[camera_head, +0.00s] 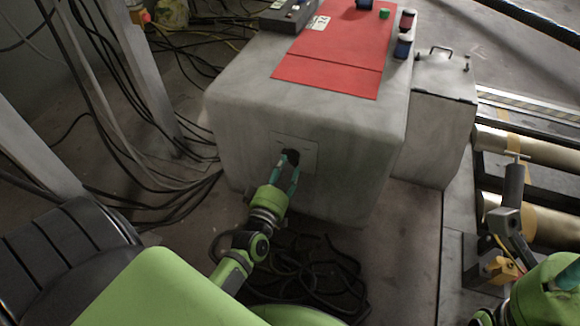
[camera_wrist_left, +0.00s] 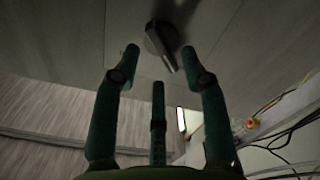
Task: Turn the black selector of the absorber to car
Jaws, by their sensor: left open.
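The absorber is a big grey box (camera_head: 250,100) with a red panel on top. Its front face carries a light plate (camera_head: 309,155) with the black selector (camera_head: 291,154) on it. In the left wrist view the selector (camera_wrist_left: 157,38) is a round dark knob with a bar slanting down to the right. My left gripper (camera_head: 284,176) is open in front of the plate. In the wrist view its teal fingers (camera_wrist_left: 160,65) are spread, and the bar's end lies between their tips in the picture. Contact cannot be told. Lettering on the plate is too small to read.
Part of my right arm (camera_head: 545,300), with a teal piece, shows at the lower right edge. A grey metal box with a handle (camera_head: 436,110) stands right of the absorber, with rollers (camera_head: 530,150) beyond. Black cables (camera_head: 315,270) lie on the floor below my left gripper.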

